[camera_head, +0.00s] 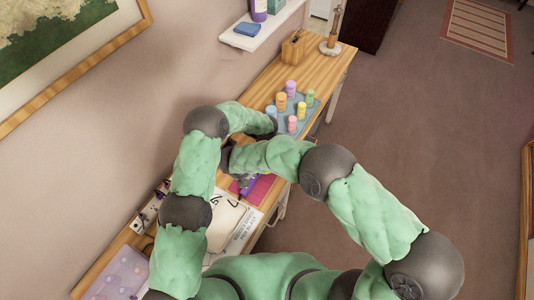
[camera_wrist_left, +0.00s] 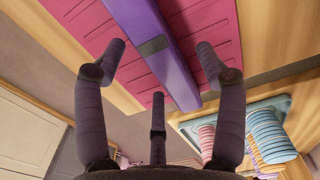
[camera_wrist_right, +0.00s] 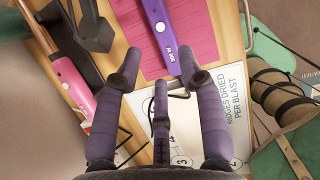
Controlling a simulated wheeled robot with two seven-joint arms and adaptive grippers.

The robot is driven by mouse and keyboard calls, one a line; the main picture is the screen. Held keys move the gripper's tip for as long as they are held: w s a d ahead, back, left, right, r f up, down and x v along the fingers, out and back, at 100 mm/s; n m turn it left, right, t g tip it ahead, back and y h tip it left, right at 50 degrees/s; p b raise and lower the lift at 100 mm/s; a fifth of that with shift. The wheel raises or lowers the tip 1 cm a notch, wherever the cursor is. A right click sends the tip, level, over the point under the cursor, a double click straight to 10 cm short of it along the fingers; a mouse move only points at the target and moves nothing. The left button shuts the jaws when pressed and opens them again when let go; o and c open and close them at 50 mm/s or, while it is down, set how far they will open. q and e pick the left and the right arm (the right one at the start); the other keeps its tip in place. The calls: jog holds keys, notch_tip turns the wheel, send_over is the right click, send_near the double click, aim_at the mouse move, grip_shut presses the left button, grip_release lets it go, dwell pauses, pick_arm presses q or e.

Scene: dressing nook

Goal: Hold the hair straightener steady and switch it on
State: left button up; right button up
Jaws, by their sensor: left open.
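The purple hair straightener (camera_head: 249,188) lies on a pink ridged mat (camera_head: 263,188) on the wooden table. In the left wrist view the straightener (camera_wrist_left: 158,48) crosses between the spread fingertips of my left gripper (camera_wrist_left: 160,58); this gripper is open, with no visible contact. In the head view the left gripper is hidden behind my right arm. In the right wrist view the straightener (camera_wrist_right: 158,35) shows a small button and lettering. My right gripper (camera_wrist_right: 160,62) has its fingertips apart close around its lettered end; contact is unclear.
A pink-handled tool (camera_wrist_right: 72,85) lies left of the straightener in the right wrist view. A printed white sheet (camera_wrist_right: 224,100) lies by the mat. A blue tray (camera_head: 312,102) of coloured rollers stands further along the table.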

pick_arm(q)
jog(key=shift+f, duration=0.35)
jog(key=c, duration=1.4)
grip_shut()
pick_arm(e)
grip_shut()
